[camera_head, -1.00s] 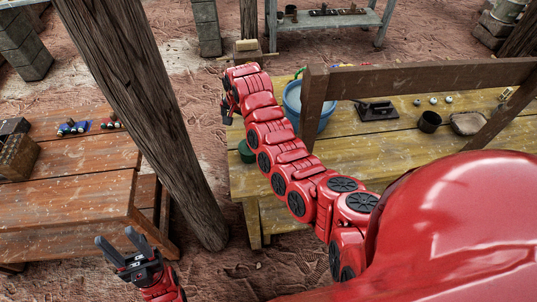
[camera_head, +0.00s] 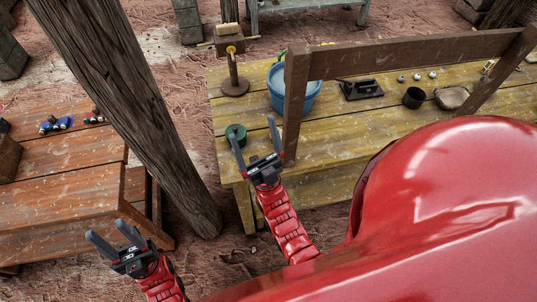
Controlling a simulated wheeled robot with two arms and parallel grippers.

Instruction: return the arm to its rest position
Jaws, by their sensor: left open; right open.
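My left gripper (camera_head: 112,240) is low at the left, in front of the orange-brown table, with its two fingers spread and nothing between them. My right gripper (camera_head: 255,143) is at the front left corner of the yellow table, also open and empty. Its fingers point up and away, beside a small green round pot (camera_head: 236,134). The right arm is folded back close to my red body. No object is held by either gripper.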

